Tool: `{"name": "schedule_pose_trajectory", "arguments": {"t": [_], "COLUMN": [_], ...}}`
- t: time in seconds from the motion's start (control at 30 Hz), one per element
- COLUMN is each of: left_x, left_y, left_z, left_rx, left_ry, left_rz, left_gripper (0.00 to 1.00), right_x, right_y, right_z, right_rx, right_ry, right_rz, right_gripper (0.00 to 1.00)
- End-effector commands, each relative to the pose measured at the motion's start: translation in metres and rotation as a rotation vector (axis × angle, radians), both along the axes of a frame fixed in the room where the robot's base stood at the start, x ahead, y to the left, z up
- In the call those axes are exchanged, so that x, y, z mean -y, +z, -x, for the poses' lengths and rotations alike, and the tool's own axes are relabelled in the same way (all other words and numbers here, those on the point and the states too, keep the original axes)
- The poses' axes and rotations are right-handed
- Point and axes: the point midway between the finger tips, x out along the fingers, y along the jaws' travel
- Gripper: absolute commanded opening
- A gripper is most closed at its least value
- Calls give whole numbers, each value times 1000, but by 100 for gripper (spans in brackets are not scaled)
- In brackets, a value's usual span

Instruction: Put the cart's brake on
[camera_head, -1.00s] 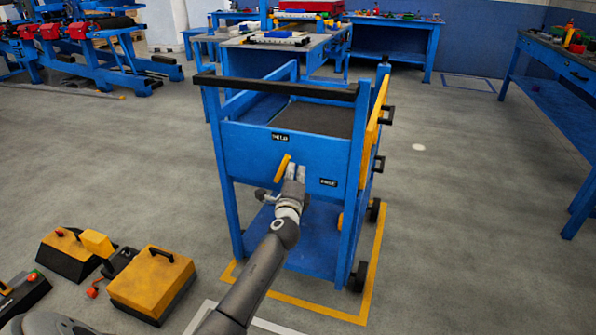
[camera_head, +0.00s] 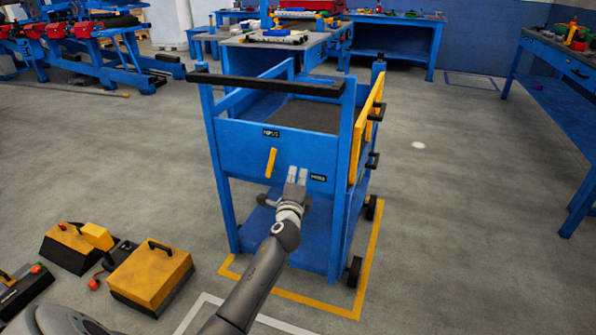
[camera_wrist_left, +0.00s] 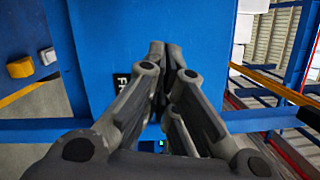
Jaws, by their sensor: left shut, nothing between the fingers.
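The blue cart (camera_head: 234,150) stands in the middle of the head view, with a black handle bar along its near top edge. A short yellow lever (camera_head: 271,162) sits on its near panel, close to upright with its top leaning slightly right. A small black label (camera_head: 271,132) is above the lever and another (camera_head: 317,177) is to its right; their lettering is hard to read. My left gripper (camera_head: 297,175) is shut and empty in front of the panel, between the lever and the right label. The wrist view shows its closed fingers (camera_wrist_left: 172,58) against the blue panel. My right gripper is not in view.
Yellow floor tape (camera_head: 300,299) outlines the cart's place. Yellow-and-black boxes (camera_head: 152,277) stand on the floor at the lower left. A blue workbench (camera_head: 560,85) stands at the right. The floor between cart and bench is clear.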

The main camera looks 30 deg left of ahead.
Motion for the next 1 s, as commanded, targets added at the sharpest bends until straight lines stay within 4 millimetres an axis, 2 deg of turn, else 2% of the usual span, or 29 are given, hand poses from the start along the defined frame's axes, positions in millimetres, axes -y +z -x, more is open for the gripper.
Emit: {"name": "schedule_pose_trajectory", "arguments": {"t": [0.2,0.4,0.6,1.0], "left_x": [18,31,35,35], "left_y": [-2,-4,-4,-4], "left_z": [37,62,70,70], "left_rx": [-2,-1,0,0], "left_ry": [0,1,2,2], "left_rz": [1,0,-2,-1], "left_gripper": [0,0,0,0], "right_x": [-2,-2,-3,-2], "right_y": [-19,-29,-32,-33], "right_z": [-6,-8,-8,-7], "right_rx": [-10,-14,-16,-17], "right_ry": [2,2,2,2], "right_rz": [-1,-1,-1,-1], "right_gripper": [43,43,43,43]}}
